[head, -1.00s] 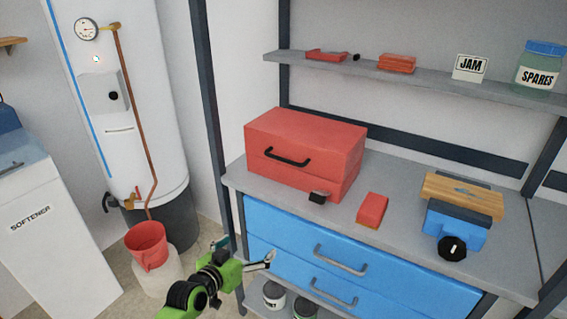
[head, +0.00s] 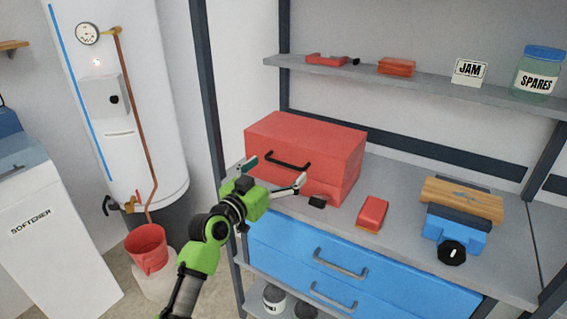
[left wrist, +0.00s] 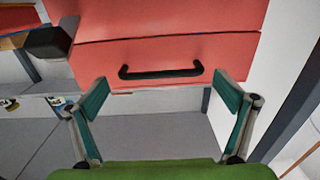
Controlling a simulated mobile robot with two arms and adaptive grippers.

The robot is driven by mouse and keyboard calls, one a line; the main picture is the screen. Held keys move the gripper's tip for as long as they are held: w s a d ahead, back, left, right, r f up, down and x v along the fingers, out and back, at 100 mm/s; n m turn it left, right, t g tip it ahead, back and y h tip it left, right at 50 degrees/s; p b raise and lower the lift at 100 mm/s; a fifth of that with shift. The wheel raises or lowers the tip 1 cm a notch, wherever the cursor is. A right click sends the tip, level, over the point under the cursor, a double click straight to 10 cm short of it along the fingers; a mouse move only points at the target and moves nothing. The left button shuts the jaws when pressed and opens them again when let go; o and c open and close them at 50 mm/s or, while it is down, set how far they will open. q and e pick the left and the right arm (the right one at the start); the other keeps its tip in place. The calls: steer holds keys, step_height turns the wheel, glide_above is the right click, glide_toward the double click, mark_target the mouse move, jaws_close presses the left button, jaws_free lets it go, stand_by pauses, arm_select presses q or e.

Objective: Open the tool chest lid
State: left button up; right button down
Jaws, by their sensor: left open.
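The red tool chest (head: 320,142) sits on the left part of the grey workbench with its lid down. A black handle (head: 287,160) is on its front, and it also shows in the left wrist view (left wrist: 161,73). My left gripper (head: 275,172) is open and empty in front of the chest. In the left wrist view its two fingers (left wrist: 160,98) point toward the handle, one to each side of it, and they look apart from it. A small black item (head: 318,201) is at the chest's front right corner. My right gripper is not in view.
The grey bench top (head: 345,212) also carries a red box (head: 371,213) and a blue vise (head: 455,232) with a wooden block. Blue drawers (head: 375,283) are below. A shelf (head: 430,88) runs above. A dark upright post (head: 208,95) stands left of the chest.

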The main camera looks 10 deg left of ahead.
mark_target(283, 164)
arm_select(q)
steer(key=shift+x, duration=1.6)
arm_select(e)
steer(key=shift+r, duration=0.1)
